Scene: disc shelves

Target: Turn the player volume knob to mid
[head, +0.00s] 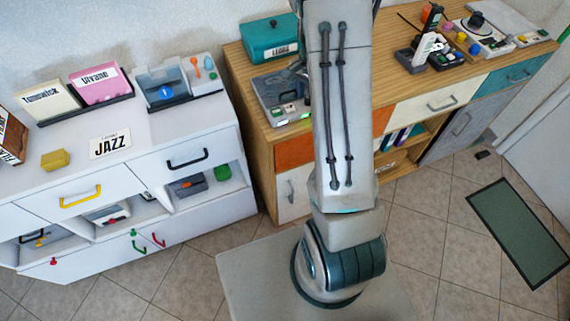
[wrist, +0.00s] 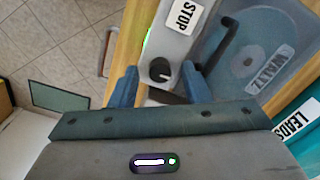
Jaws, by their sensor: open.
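The player (head: 270,88) is a grey box on the wooden cabinet in the head view, partly hidden by my arm. In the wrist view, its pale control strip (wrist: 172,38) carries a STOP label and a green light. The black volume knob (wrist: 160,69) has a small pale mark. My gripper (wrist: 159,75) is open, with one blue finger on each side of the knob in the picture. I see no finger touching the knob, and cannot tell how far above it the fingertips are. My gripper is hidden behind my arm in the head view.
The player's clear lid (wrist: 245,55) with a dark handle covers a disc labelled WALTZ. A teal LEADS box (head: 270,40) stands behind the player. A white cabinet (head: 150,130) with a JAZZ sign stands left. More devices (head: 430,52) are at the right end of the wooden top.

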